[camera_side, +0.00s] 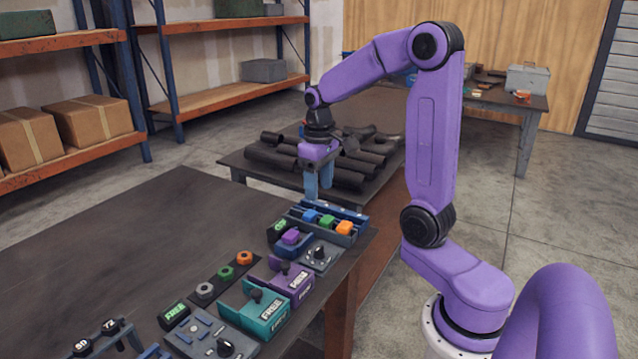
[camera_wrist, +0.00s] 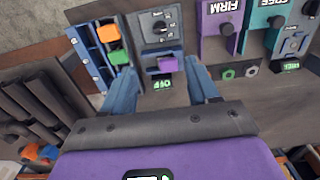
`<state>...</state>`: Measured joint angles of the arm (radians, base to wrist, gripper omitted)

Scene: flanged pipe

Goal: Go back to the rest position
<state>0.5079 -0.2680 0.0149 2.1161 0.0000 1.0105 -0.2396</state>
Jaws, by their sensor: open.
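My gripper (camera_side: 319,186) is open and empty, with its blue-grey fingers pointing down above the far edge of the bench in the side view. In the wrist view my gripper (camera_wrist: 164,76) shows its two fingers spread wide, with nothing between them. A purple block (camera_side: 291,237) sits on a blue fixture on the bench below; the wrist view shows this purple block (camera_wrist: 168,64) beyond the fingertips, near a green "OFF" display (camera_wrist: 163,85). A blue rack (camera_side: 290,211) holds a blue block (camera_side: 310,215), a green block (camera_side: 327,221) and an orange block (camera_side: 344,227).
The bench (camera_side: 130,225) also carries a knob panel (camera_side: 320,256), a purple "FIRM" clamp (camera_side: 298,284), a teal "FREE" clamp (camera_side: 270,318) and several nuts (camera_side: 226,272). Dark pipes (camera_side: 350,170) lie on a low table behind my gripper. The bench's left part is bare.

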